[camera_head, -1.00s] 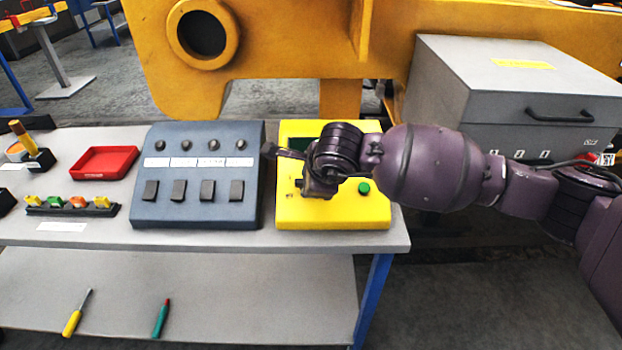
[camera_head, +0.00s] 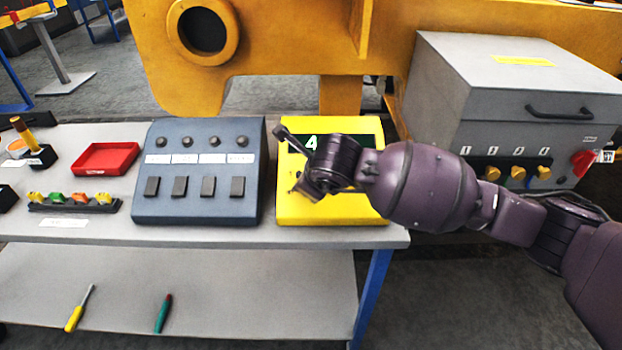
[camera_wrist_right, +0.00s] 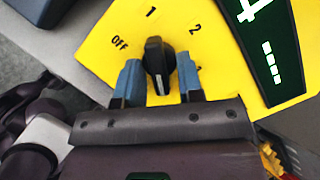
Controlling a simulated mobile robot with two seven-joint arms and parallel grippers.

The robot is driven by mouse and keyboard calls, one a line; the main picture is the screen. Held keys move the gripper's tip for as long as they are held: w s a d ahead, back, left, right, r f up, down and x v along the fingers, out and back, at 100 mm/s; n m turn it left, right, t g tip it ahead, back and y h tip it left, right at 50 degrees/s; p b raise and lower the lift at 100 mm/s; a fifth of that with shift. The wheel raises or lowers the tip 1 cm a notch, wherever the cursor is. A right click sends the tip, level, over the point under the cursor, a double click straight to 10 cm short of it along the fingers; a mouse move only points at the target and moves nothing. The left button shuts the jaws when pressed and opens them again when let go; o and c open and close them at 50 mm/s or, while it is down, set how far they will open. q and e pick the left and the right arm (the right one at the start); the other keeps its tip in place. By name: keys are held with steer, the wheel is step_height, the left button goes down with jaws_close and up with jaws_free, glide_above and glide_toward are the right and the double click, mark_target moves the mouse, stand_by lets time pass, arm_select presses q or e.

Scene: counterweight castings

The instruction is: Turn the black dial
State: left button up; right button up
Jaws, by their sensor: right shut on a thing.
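The black dial (camera_wrist_right: 154,66) is on the yellow box (camera_head: 290,212), with the labels OFF, 1 and 2 around it. My right gripper (camera_wrist_right: 158,78) is shut on the dial, one blue finger on each side. In the head view the gripper (camera_head: 302,189) is over the left part of the box and hides the dial. My left gripper is not in view.
A blue-grey panel (camera_head: 195,208) with knobs and switches stands just left of the yellow box. A red tray (camera_head: 105,159) and a rack of coloured pieces (camera_head: 72,204) are further left. A grey cabinet (camera_head: 500,90) stands at the right, behind my arm.

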steer(key=o, duration=0.6)
steer(key=shift+c, duration=0.2)
steer(key=v, duration=1.1)
steer(key=shift+p, duration=0.45)
steer(key=shift+f, duration=0.1)
